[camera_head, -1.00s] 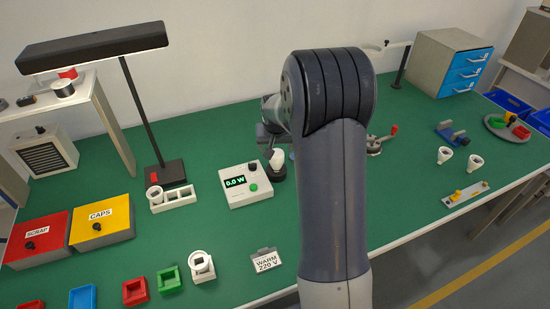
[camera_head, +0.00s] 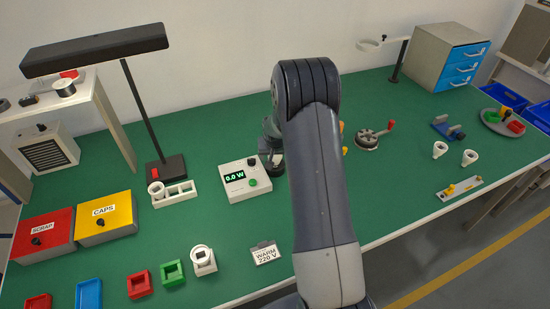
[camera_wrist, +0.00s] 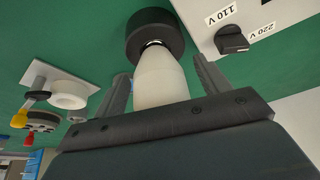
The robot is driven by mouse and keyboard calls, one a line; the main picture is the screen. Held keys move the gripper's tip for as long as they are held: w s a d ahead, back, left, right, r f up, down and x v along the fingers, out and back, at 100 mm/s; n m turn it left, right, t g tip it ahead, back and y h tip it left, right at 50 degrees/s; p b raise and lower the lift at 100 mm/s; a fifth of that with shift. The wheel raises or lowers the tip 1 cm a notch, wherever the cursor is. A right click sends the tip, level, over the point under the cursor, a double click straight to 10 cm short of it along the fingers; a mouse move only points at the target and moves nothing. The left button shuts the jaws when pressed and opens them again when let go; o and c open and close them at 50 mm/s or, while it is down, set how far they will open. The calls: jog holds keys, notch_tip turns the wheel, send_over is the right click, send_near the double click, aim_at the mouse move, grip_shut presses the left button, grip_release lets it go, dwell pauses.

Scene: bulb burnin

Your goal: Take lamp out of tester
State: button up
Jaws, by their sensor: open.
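The white lamp (camera_wrist: 160,82) sits in a round black socket (camera_wrist: 154,34) in the wrist view. My gripper (camera_wrist: 163,88) is open around it, with one finger on each side and a gap showing at both sides. The tester box (camera_wrist: 255,22) with its 110 V / 220 V switch is at the upper right there. In the head view the tester (camera_head: 245,180) reads 0.0 W, and my gripper (camera_head: 273,155) is just right of it. My arm hides much of the lamp and socket in that view.
A white rack (camera_head: 174,195) stands left of the tester. A "WARM 220 V" card (camera_head: 265,254) lies in front. A round fixture with a red handle (camera_head: 368,140) stands right of my arm. SCRAP (camera_head: 40,237) and CAPS (camera_head: 104,217) boxes are at left.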

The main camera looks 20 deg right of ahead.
jog(key=c, duration=1.1)
notch_tip(320, 180, up, 10)
jog(key=shift+f+b, duration=0.1)
jog(key=shift+b, duration=0.9)
jog(key=shift+r+p, duration=1.3)
jog(key=shift+r, duration=1)
